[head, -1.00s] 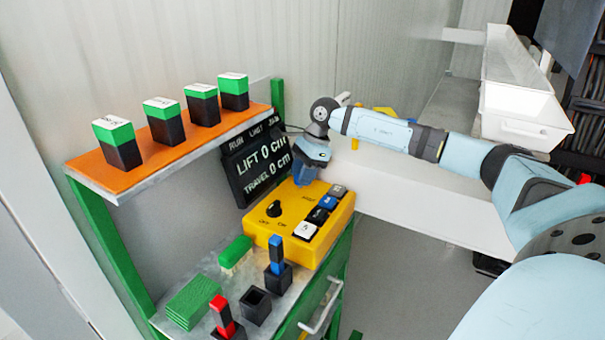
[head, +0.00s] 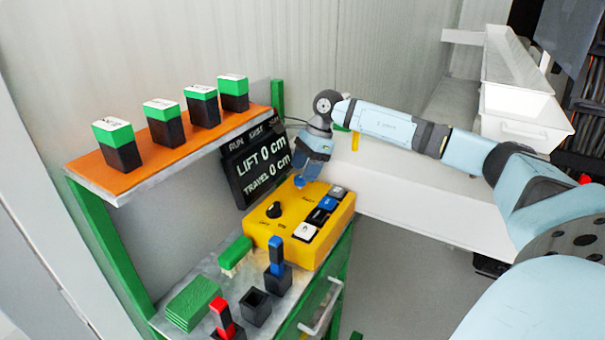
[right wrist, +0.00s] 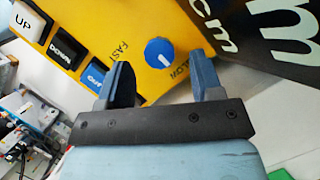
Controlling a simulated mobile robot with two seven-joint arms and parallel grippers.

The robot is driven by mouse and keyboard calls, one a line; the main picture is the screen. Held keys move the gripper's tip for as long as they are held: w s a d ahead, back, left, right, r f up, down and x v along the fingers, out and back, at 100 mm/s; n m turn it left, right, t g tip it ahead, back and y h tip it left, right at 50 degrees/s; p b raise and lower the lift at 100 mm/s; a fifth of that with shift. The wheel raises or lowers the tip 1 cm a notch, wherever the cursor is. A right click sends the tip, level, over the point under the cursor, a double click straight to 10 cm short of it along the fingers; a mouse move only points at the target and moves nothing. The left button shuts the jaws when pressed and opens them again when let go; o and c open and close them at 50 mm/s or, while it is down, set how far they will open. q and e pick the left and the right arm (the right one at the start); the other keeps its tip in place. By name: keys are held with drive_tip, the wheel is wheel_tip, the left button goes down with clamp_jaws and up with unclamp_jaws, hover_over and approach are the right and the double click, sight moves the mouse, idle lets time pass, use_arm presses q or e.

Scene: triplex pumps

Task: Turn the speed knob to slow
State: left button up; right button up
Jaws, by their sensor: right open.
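The blue speed knob (right wrist: 160,52) sits on the yellow control box (head: 327,228), between a FAST label and a partly hidden SLOW label in the right wrist view. A short white mark shows on the knob; its exact setting is hard to tell. My right gripper (right wrist: 163,72) is open, its two blue fingers on either side of the knob's lower edge in that view, with no contact visible. In the head view the right gripper (head: 304,176) hangs over the box's back edge, just above the blue knob (head: 299,182). My left gripper is not in view.
A black knob (head: 274,210) and several push buttons (head: 318,215) share the box. A dark display (head: 255,165) stands close behind. Blue and red levers (head: 277,256) rise in front. An orange shelf (head: 95,172) holds several green-and-black blocks.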

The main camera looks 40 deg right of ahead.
drive_tip(key=v, duration=1.1)
drive_tip(key=shift+r, duration=0.35)
drive_tip(key=shift+s+d, duration=0.1)
